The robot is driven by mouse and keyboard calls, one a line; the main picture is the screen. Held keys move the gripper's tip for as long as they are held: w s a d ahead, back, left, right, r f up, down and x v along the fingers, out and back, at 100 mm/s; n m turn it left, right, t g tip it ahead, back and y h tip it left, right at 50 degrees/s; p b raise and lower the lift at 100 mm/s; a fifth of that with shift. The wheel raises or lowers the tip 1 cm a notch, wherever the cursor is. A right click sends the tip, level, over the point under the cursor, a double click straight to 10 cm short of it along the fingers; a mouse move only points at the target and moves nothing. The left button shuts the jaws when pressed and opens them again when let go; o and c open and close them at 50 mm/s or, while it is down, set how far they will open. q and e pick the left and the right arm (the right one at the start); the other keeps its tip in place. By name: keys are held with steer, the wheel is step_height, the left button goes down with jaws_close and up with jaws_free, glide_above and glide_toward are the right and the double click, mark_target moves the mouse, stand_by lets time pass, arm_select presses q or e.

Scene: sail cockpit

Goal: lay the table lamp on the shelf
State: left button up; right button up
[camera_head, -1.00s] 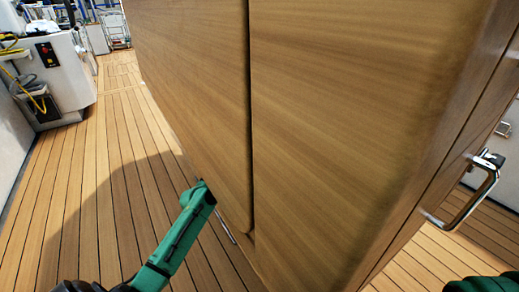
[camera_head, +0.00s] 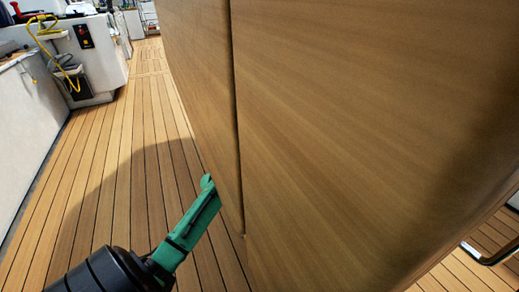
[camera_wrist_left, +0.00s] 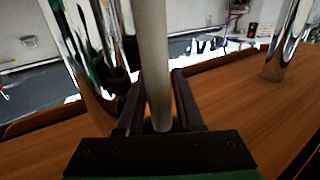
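In the left wrist view the two dark fingers of my left gripper (camera_wrist_left: 157,90) stand on either side of a pale grey upright rod (camera_wrist_left: 154,45), with no clear gap. It looks like the stem of the table lamp; its shade and base cannot be made out. In the head view my green left forearm reaches up beside the wooden panel, and the gripper end is hidden behind it. My right gripper is not in view. No shelf can be told for sure; a brown wooden surface (camera_wrist_left: 235,125) lies below the gripper in the wrist view.
A large wooden panel (camera_head: 350,120) fills the head view's middle and right. A metal handle (camera_head: 490,253) is at lower right. Plank deck (camera_head: 110,165) runs free at the left, beside a white console (camera_head: 100,65). Chrome columns (camera_wrist_left: 288,45) flank the gripper in the wrist view.

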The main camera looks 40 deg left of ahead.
arm_select(q)
steer(key=s, duration=1.2)
steer(key=shift+r, duration=0.15)
stand_by(0.4)
